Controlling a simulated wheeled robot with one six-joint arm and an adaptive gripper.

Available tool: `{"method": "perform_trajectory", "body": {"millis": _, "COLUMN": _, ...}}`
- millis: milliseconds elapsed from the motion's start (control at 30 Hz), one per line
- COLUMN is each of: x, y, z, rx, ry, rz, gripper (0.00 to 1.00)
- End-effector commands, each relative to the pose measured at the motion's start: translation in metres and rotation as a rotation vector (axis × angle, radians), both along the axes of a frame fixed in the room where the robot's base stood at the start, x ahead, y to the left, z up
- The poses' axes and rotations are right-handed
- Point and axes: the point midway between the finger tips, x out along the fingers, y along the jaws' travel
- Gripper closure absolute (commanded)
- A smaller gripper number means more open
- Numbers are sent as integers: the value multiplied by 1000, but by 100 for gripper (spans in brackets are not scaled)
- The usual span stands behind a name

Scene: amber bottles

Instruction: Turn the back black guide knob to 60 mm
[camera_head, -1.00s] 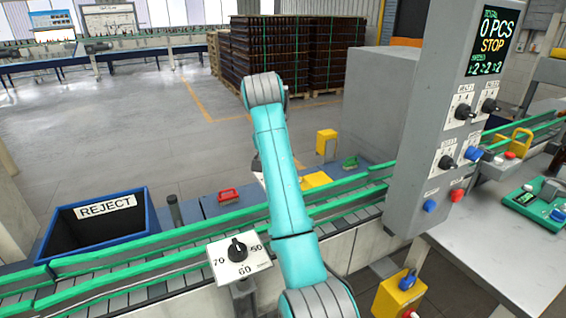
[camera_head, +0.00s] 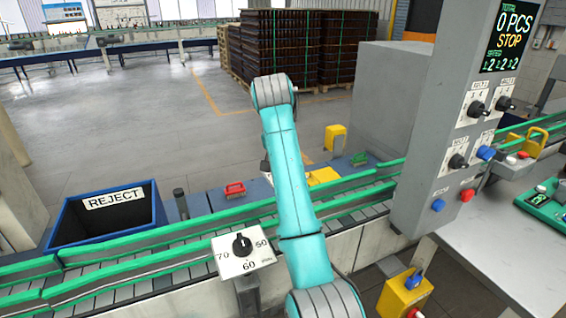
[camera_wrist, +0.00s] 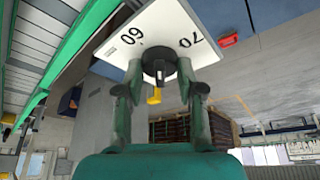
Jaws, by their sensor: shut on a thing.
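In the wrist view, a black knob (camera_wrist: 159,66) sits on a white plate (camera_wrist: 158,22) marked 60 and 70, which appear upside down. My gripper (camera_wrist: 158,76) is at this knob, with one finger on each side, shut on it. Where the knob's pointer stands cannot be told. In the head view my teal arm hides this knob and my gripper. A second black knob (camera_head: 242,245) shows there on a front white plate (camera_head: 232,265) marked 70, 60 and 50, left of my arm and apart from it.
The conveyor's green guide rails (camera_head: 140,258) run across the front. A blue REJECT bin (camera_head: 148,222) stands at left. A grey control cabinet (camera_head: 430,160) with knobs and a STOP display stands close right of my arm. A yellow box (camera_head: 398,300) is at lower right.

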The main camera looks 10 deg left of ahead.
Motion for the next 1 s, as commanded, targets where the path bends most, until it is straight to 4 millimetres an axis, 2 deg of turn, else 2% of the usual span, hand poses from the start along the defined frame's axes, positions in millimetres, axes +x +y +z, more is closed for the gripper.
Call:
{"method": "perform_trajectory", "body": {"millis": 267, "x": 0, "y": -1, "z": -1, "rx": -1, "ry": 1, "rz": 122, "gripper": 97}}
{"method": "perform_trajectory", "body": {"millis": 700, "x": 0, "y": -3, "z": -1, "rx": 0, "ry": 2, "rz": 458, "gripper": 97}}
{"method": "perform_trajectory", "body": {"millis": 1000, "x": 1, "y": -3, "z": -1, "rx": -1, "ry": 3, "rz": 611, "gripper": 97}}
